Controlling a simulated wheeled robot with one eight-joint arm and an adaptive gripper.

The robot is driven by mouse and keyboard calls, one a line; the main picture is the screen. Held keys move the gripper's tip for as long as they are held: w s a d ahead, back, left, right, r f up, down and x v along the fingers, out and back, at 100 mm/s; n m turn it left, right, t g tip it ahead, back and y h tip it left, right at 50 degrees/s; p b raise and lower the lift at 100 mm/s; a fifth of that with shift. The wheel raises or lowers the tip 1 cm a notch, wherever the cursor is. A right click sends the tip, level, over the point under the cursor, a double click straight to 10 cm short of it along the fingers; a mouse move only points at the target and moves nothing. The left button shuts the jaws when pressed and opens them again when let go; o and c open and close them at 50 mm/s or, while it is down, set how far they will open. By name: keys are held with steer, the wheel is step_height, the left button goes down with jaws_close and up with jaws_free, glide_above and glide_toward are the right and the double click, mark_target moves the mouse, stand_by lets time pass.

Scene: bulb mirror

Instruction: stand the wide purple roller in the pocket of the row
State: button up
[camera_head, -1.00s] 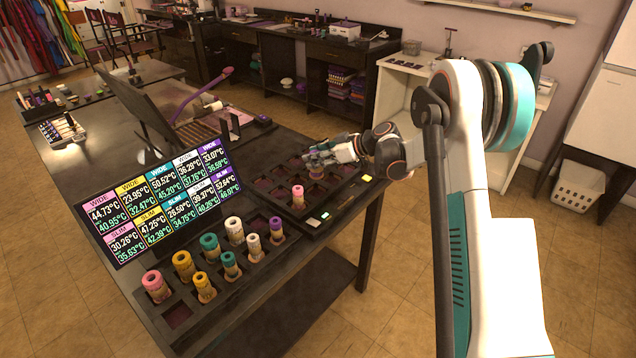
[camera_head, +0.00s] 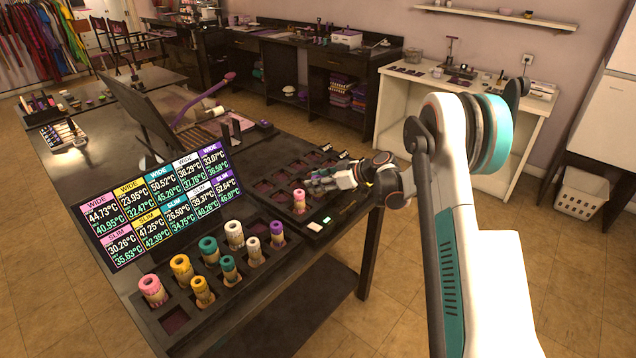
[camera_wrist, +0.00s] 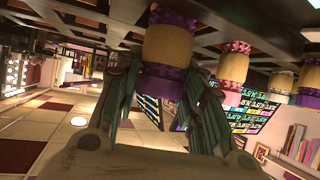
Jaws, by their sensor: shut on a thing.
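My gripper (camera_head: 318,184) is low over the dark tray (camera_head: 314,233) at the right end of the table. In the wrist view its fingers (camera_wrist: 165,95) are shut on a tan roller with purple ends, the wide purple roller (camera_wrist: 168,48). The head view does not show this roller clearly; the fingers cover it. I cannot tell whether it touches the tray. The row (camera_head: 205,316) is a dark rack at the table's front edge, with several rollers standing in it. An empty pocket (camera_head: 258,221) shows at its back right, by the slim purple roller (camera_head: 277,234).
A slim pink roller (camera_head: 299,201) stands in the tray just left of my gripper. A lit temperature display (camera_head: 160,215) stands behind the row. Another empty pocket (camera_head: 175,321) is at the row's front left. The white shelf unit (camera_head: 455,95) stands behind my arm.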

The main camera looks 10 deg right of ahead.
steer(key=o, duration=1.1)
steer(key=shift+f, duration=0.1)
steer(key=shift+o, duration=0.2)
steer(key=shift+r, duration=0.2)
steer(key=p+v, duration=0.3)
steer(key=v, duration=0.9)
steer(key=shift+d+f, duration=0.1)
